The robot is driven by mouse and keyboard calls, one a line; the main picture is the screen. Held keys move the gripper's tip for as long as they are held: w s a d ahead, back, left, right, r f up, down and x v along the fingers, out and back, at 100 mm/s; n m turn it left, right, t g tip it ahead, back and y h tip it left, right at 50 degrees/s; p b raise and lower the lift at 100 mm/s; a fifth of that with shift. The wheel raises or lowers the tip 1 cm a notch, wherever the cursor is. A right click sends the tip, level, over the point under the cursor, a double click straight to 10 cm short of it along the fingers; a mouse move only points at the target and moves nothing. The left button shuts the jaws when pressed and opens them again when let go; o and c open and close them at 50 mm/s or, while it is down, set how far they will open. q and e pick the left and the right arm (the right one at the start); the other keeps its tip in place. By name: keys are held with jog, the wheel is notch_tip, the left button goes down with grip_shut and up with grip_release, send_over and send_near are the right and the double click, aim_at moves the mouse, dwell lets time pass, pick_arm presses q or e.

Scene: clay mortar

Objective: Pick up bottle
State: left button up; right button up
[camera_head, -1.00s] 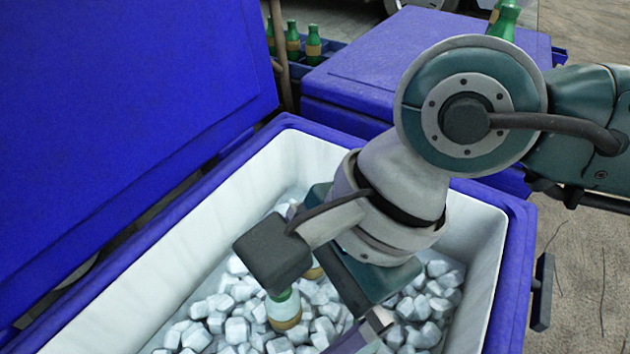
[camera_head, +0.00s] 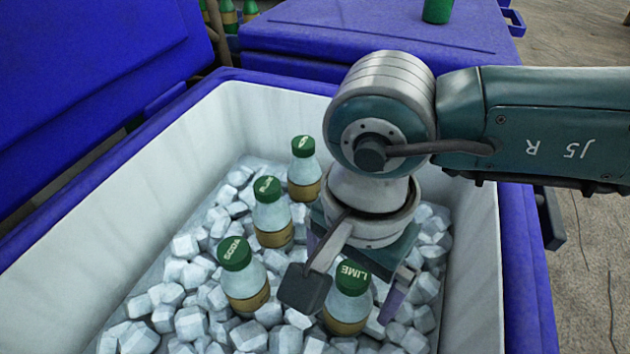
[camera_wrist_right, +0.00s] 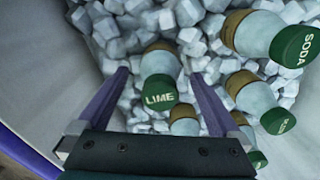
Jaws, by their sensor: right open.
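Several clear bottles with green caps and gold labels stand in the ice. The LIME bottle (camera_head: 347,300) is nearest my right gripper (camera_head: 352,272). In the right wrist view the LIME bottle (camera_wrist_right: 160,75) shows between the two open purple fingers (camera_wrist_right: 160,78), with no visible grip on it. The SODA bottle (camera_head: 245,278) stands to its left in the head view and at the upper right in the wrist view (camera_wrist_right: 262,35). Two more bottles (camera_head: 272,215) (camera_head: 304,172) stand farther back. My left gripper is not in view.
The bottles are in a blue cooler with white inner walls (camera_head: 470,250), filled with ice cubes (camera_head: 180,275). Its raised blue lid (camera_head: 90,90) is on the left. Behind is another blue cooler (camera_head: 370,35) with a green item (camera_head: 437,10) on top.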

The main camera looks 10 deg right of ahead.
notch_tip(320, 180, down, 2)
jog(key=shift+s+f+b, duration=0.1)
jog(key=shift+f+b, duration=0.15)
jog(key=shift+b, duration=0.15)
jog(key=shift+r, duration=0.1)
jog(key=shift+c, duration=0.6)
grip_shut()
